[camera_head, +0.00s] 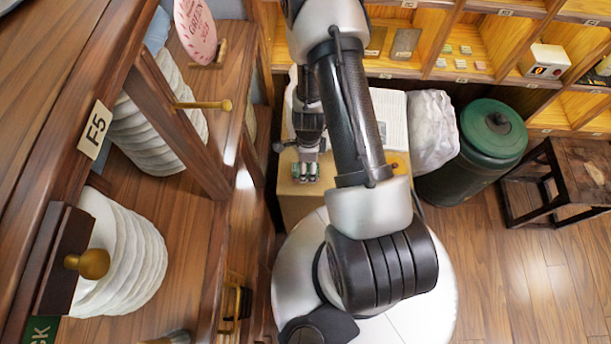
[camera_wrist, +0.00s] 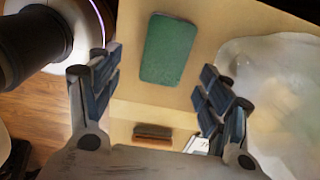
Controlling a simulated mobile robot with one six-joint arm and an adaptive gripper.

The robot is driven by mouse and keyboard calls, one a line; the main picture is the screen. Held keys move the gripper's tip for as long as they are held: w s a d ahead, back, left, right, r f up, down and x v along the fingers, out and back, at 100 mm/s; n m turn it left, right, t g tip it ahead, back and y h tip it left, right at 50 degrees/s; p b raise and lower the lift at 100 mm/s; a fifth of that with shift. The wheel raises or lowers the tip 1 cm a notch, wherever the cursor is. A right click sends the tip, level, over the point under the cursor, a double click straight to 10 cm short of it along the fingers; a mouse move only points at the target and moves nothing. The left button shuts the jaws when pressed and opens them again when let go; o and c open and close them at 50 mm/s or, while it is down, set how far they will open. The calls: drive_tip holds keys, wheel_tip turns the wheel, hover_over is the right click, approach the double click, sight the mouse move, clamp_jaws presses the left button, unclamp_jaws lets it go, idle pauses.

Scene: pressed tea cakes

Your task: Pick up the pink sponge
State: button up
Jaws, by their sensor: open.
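I cannot make out a clearly pink sponge in either view. In the wrist view a flat green sponge-like block (camera_wrist: 170,48) lies on a tan surface, between and beyond my fingertips. A smaller reddish-brown block (camera_wrist: 153,132) lies nearer my palm; I cannot tell if it is a sponge. My gripper (camera_wrist: 157,65) is open and empty, with its fingers apart on either side of the green block. In the head view my gripper (camera_head: 308,176) is over a tan box (camera_head: 296,207), and the block under it is mostly hidden.
A white crumpled bag (camera_head: 433,132) is close to the right of the box. A green lidded bin (camera_head: 492,135) and a dark wooden stool (camera_head: 573,180) stand farther right. A wooden shelf (camera_head: 185,195) with stacked white discs stands close on the left. Small coloured blocks (camera_head: 461,64) sit in the back shelves.

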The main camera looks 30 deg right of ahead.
drive_tip(key=shift+w+a+f+b, duration=0.15)
drive_tip(key=shift+f+b, duration=0.5)
drive_tip(key=shift+f, duration=0.35)
drive_tip(key=shift+w+f+b, duration=0.15)
drive_tip(key=shift+f+b, duration=0.55)
drive_tip(key=shift+f, duration=0.3)
drive_tip(key=shift+w+a+f+b, duration=0.15)
drive_tip(key=shift+f+b, duration=0.5)
drive_tip(key=shift+f, duration=0.35)
drive_tip(key=shift+d, duration=0.1)
drive_tip(key=shift+r, duration=0.1)
drive_tip(key=c, duration=0.8)
wheel_tip(320, 180, up, 20)
drive_tip(key=p, duration=2)
